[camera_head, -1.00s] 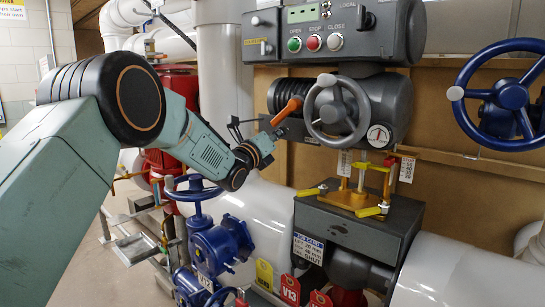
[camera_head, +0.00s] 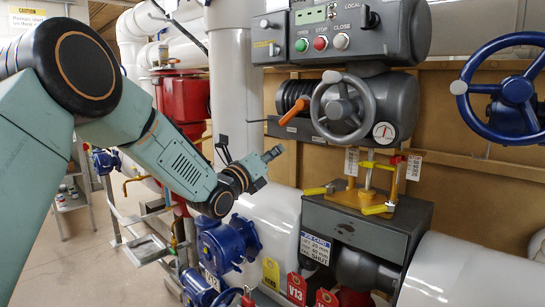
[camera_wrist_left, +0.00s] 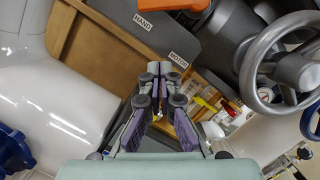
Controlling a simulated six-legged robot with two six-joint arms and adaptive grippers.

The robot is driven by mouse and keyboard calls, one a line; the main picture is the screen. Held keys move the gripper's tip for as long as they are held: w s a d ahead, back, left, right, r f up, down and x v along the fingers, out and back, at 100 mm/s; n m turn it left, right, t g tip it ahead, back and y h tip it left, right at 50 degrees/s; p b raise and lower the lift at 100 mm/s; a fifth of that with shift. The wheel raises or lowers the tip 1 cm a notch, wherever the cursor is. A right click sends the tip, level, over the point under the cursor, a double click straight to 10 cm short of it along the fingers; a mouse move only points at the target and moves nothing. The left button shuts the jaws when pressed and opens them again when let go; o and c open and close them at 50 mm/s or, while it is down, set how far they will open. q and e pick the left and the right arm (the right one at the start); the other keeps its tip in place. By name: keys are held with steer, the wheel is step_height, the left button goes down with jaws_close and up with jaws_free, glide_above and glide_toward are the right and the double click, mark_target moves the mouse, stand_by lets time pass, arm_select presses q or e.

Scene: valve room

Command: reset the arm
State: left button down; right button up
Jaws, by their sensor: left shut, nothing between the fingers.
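My left arm comes in from the left in the head view. Its gripper (camera_head: 268,158) is in front of the white pipe and the wooden panel, below and left of the orange lever (camera_head: 294,111), apart from it. In the left wrist view the fingers of the left gripper (camera_wrist_left: 154,82) are together, with nothing between them. The orange lever also shows at the top of the wrist view (camera_wrist_left: 172,5). The grey handwheel (camera_head: 343,108) is to the right of the gripper. My right gripper is not in view.
A control box (camera_head: 340,32) with buttons is above the handwheel. A grey box (camera_head: 368,225) with a yellow-handled clamp stands on the white pipe (camera_head: 465,270). Blue handwheels (camera_head: 510,90), a blue valve (camera_head: 228,243) and hanging tags (camera_head: 296,288) are around. Floor shows at lower left.

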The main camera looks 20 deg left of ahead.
arm_select(q)
steer(key=shift+s+a+f, duration=0.2)
steer(key=shift+s+a, duration=0.05)
steer(key=shift+s, duration=0.3)
steer(key=shift+d, duration=0.15)
